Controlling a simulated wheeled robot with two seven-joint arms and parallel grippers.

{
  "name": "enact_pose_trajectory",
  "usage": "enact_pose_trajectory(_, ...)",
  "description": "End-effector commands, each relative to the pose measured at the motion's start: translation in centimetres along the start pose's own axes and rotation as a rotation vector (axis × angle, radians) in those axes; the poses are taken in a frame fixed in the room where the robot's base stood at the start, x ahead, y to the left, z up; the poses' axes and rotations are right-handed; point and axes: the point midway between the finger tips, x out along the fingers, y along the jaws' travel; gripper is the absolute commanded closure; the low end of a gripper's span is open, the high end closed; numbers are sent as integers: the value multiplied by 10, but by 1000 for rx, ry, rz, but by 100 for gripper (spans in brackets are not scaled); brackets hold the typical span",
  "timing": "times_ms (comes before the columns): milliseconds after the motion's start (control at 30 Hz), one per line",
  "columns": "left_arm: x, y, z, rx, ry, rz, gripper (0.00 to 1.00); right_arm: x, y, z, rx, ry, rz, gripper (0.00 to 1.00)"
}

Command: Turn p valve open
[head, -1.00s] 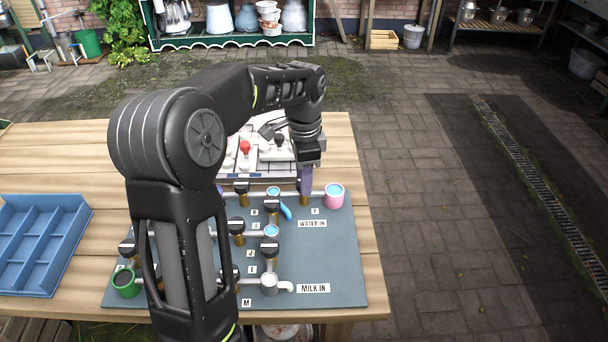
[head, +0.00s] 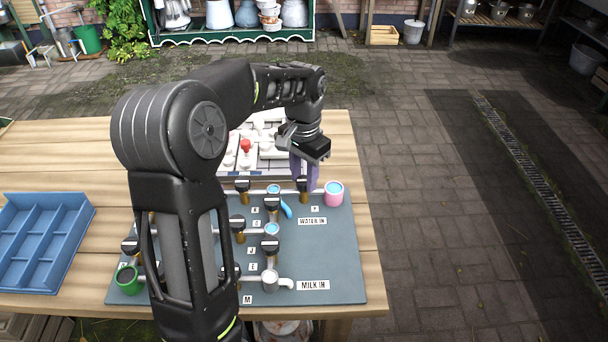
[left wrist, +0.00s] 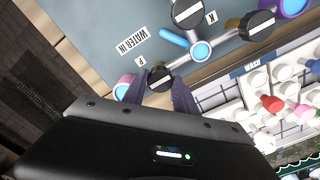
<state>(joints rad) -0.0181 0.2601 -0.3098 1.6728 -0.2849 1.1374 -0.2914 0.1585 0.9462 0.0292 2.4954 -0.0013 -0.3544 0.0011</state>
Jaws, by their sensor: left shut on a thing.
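The p valve (head: 303,186) has a black knob on a brass stem, beside the P label and the pink-ringed port on the WATER IN line. In the left wrist view its round knob with a pale stripe (left wrist: 160,79) sits between my purple fingers. My left gripper (head: 305,177) reaches down over it from above and is shut on the knob. The fingers hide part of the knob in the head view. My right gripper is not in view.
Several similar black-knobbed valves (head: 271,203) stand close by on the grey board (head: 330,262). A white panel with a red knob (head: 246,146) lies just behind. A blue divided tray (head: 40,245) is at the left. The table right of the board is narrow.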

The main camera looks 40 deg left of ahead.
Motion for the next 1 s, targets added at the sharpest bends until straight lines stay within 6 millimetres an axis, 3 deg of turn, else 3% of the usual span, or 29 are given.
enact_pose_trajectory(333, 0, 0, 0, -5, 0, 0, 100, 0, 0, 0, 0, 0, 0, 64)
enact_pose_trajectory(367, 0, 0, 0, -5, 0, 0, 64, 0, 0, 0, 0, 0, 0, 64)
enact_pose_trajectory(600, 0, 0, 0, -3, 0, 0, 44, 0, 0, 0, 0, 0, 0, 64)
enact_pose_trajectory(1000, -9, 0, 0, -3, 2, 0, 44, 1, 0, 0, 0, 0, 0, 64)
